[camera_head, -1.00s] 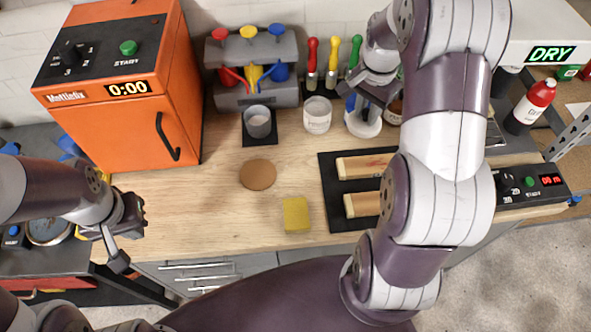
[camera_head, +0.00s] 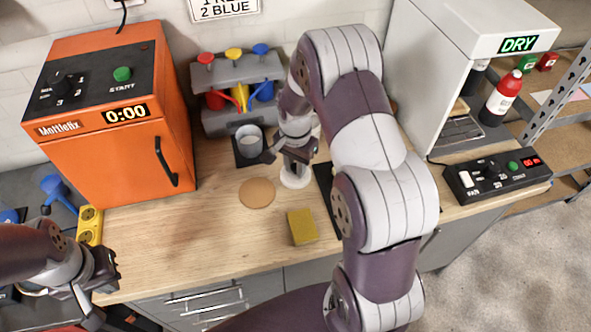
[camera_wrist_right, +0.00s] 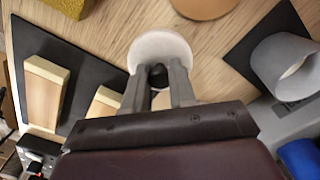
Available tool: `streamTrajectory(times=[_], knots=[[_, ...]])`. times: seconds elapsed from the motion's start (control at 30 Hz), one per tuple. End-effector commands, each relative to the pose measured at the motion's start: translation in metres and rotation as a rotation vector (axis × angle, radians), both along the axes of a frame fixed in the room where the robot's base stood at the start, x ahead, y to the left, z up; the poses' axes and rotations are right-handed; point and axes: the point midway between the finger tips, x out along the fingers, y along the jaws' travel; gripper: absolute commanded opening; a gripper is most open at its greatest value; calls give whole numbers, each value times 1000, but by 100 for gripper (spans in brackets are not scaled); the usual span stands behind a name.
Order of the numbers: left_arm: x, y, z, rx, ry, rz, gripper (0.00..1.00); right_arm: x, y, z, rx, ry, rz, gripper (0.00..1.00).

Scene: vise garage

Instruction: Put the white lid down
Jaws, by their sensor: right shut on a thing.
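The white lid (camera_head: 295,178) is a round disc with a dark knob. It also shows in the right wrist view (camera_wrist_right: 160,46). My right gripper (camera_head: 294,160) is shut on the knob (camera_wrist_right: 158,76), one finger on each side, pointing down. The lid is over the wooden bench, right of the brown round coaster and apart from it in the picture. I cannot tell whether the lid touches the bench. My left gripper (camera_head: 100,292) is at the lower left, away from the lid; its fingers are too unclear to judge.
A brown round coaster (camera_head: 257,193), a yellow sponge (camera_head: 302,227) and a grey cup (camera_head: 249,141) on a black mat are nearby. A black tray (camera_wrist_right: 65,62) with wooden pieces lies close to the lid. The orange oven (camera_head: 115,140) stands left. Bare bench lies left of the coaster.

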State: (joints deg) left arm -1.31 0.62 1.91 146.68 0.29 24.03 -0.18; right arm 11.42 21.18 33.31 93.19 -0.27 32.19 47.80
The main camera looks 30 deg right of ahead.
Motion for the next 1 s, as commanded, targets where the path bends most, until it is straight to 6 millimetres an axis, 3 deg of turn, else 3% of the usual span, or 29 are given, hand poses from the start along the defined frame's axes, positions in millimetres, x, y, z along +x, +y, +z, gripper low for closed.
streamTrajectory(times=[0.2, 0.53, 0.57, 0.63, 0.87, 1.0], knots=[[0, 0, 7, 0, 0, 0, 0, -1, 0, -31, 1, 4, -1, 0], [0, 0, 3, 0, 0, 0, 0, -1, 0, -35, 0, 2, -1, 0], [0, 0, 3, 0, 0, 0, 0, -1, 0, -35, 0, 1, 0, 29], [0, 0, 4, 0, 0, 0, 0, -1, 0, -34, 0, 1, 0, 51], [0, 0, 4, 0, 0, 0, 0, -1, 0, -34, 1, 3, 0, 51], [0, 0, 3, 0, 0, 0, 0, 0, -1, -21, -1, -3, 0, 51]])
